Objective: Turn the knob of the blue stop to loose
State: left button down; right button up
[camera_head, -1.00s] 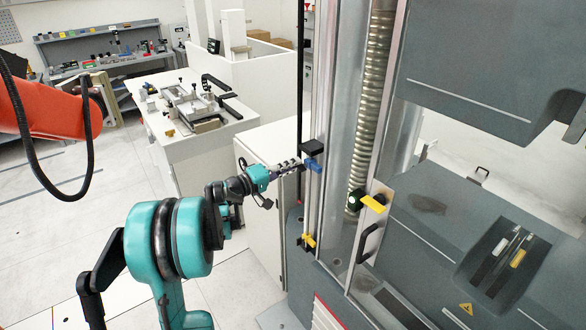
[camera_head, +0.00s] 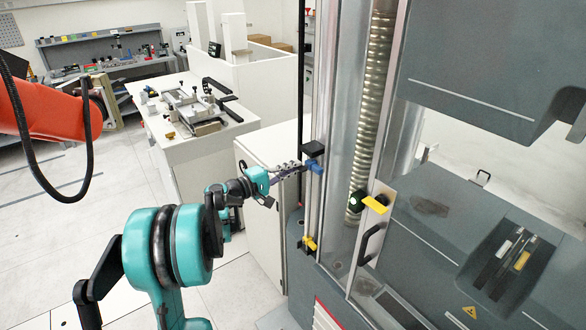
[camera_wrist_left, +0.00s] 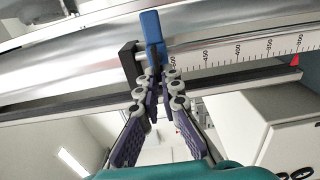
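The blue stop has a black block (camera_head: 313,149) and a blue knob (camera_head: 315,166), on the upright rail at the left edge of the testing machine. In the left wrist view the blue knob (camera_wrist_left: 152,32) is a flat lever standing up beside the black block (camera_wrist_left: 128,62). My left gripper (camera_head: 301,168) reaches it from the left. In the left wrist view its fingertips (camera_wrist_left: 161,76) are at the knob's near end, with a narrow gap between them. Contact with the knob cannot be made out. My right gripper is not in view.
A yellow stop (camera_head: 309,244) sits lower on the same rail. A yellow-handled knob (camera_head: 374,204) is on the machine's door, right of the rail. A scale (camera_wrist_left: 240,52) runs along the rail. A white cabinet (camera_head: 262,190) stands close behind my left gripper.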

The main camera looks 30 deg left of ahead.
pick_arm(q)
jog(key=c, duration=1.7)
grip_release()
jog(key=shift+a, duration=0.1)
jog(key=v, duration=1.2)
